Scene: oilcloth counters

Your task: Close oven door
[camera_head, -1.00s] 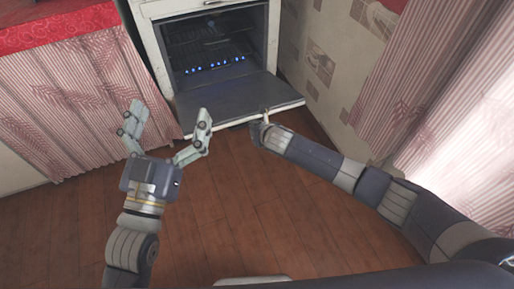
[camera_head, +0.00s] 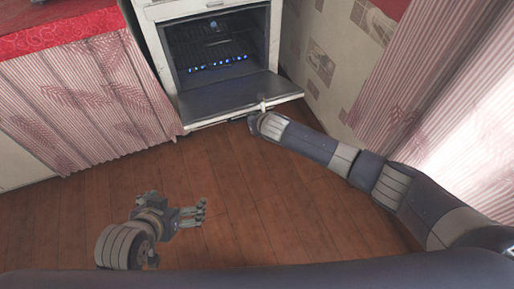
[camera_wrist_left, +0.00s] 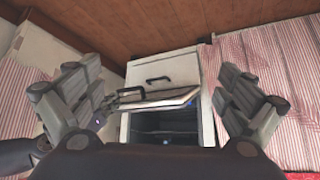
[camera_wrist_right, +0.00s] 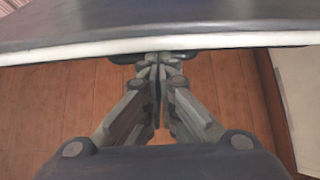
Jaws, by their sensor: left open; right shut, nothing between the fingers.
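The oven (camera_head: 214,43) stands at the back with its door (camera_head: 228,97) folded down and open. The dark cavity and a row of blue lights show above it. My right gripper (camera_head: 259,112) is at the door's front edge. In the right wrist view its fingers (camera_wrist_right: 157,75) are shut and empty, just under the white door edge (camera_wrist_right: 200,43); contact is unclear. A dark handle (camera_wrist_right: 122,59) is partly hidden by them. My left gripper (camera_head: 203,211) is open and empty, low over the floor and away from the door. The left wrist view also shows the open door (camera_wrist_left: 165,101).
A counter with a red cloth (camera_head: 62,32) and a striped curtain (camera_head: 90,100) stands left of the oven. A patterned wall (camera_head: 320,65) and a pink curtain (camera_head: 415,75) are at the right. The wooden floor (camera_head: 235,180) in front is clear.

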